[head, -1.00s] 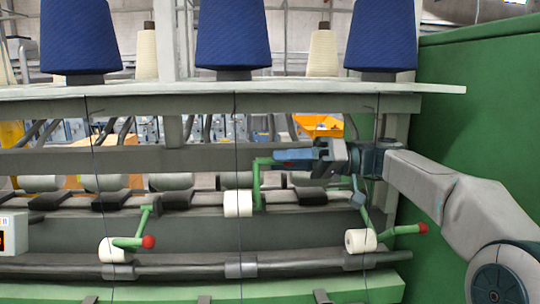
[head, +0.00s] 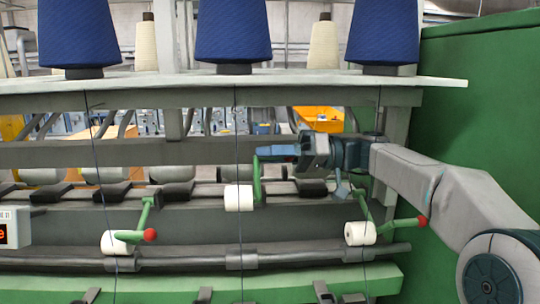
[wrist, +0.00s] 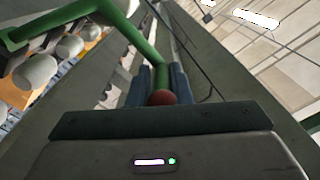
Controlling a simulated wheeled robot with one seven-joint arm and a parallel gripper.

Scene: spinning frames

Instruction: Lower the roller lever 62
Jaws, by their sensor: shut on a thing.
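The middle roller lever (head: 257,186) is green and raised, its upright arm beside a white roller (head: 238,198). My gripper (head: 270,152) comes from the right at the lever's top, and its blue fingers hide the handle there. In the wrist view, the green lever (wrist: 145,45) runs between the two blue fingers of my gripper (wrist: 157,85), which are shut on its handle. The handle's red ball (wrist: 162,97) shows just in front of the palm. No number is readable on the lever.
Two other green levers are down, with red balls at the left (head: 150,235) and right (head: 422,221). Thin yarns hang down in front of the rollers. A shelf (head: 160,85) with blue cones is above my arm, and a green wall (head: 475,130) stands at the right.

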